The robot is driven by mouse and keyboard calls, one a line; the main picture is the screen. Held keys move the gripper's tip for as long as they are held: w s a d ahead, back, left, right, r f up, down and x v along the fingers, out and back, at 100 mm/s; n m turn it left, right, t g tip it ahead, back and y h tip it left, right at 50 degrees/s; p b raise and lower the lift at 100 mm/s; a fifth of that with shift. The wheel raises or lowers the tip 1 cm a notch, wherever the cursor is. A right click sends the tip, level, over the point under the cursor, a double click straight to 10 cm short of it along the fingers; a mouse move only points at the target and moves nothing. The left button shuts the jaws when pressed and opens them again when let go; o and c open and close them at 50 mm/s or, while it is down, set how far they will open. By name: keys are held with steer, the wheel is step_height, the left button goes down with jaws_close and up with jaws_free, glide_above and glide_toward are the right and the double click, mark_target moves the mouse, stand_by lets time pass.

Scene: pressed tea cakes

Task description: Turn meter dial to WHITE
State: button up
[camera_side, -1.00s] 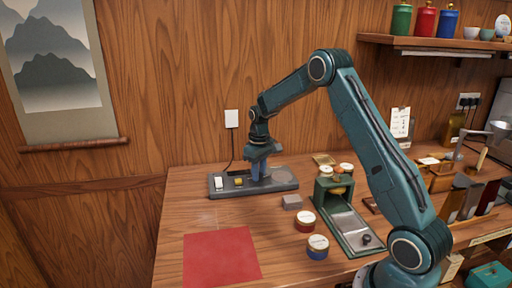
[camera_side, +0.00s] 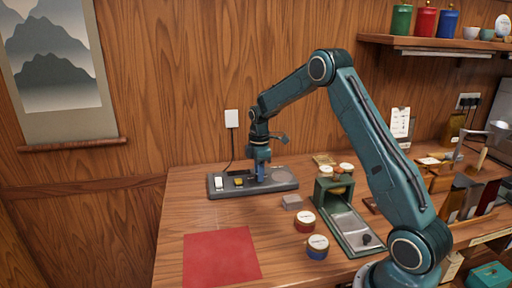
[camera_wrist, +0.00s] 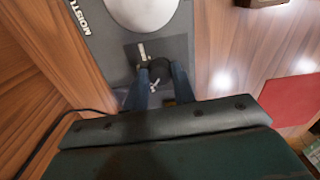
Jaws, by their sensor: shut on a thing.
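The moisture meter (camera_side: 285,187) is a flat dark grey unit lying on the table near the wall. It has a white rocker switch and a small yellow part on its left, and a round pad on its right. My gripper (camera_side: 260,178) points down over the middle of the meter. In the wrist view, its two blue fingers (camera_wrist: 158,82) are shut on the dark dial (camera_wrist: 158,68). A light mark shows on the panel just beyond the dial, and a small white pointer shows at the fingertips. The setting labels are too small to read.
A red mat (camera_side: 222,258) lies at the front left.

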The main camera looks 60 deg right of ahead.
steer(key=shift+n, duration=0.9)
steer(key=o, duration=1)
steer(key=shift+r, duration=0.15)
step_height(320, 180, up, 14)
steer(key=shift+f, duration=0.2)
steer(key=shift+a, duration=0.1)
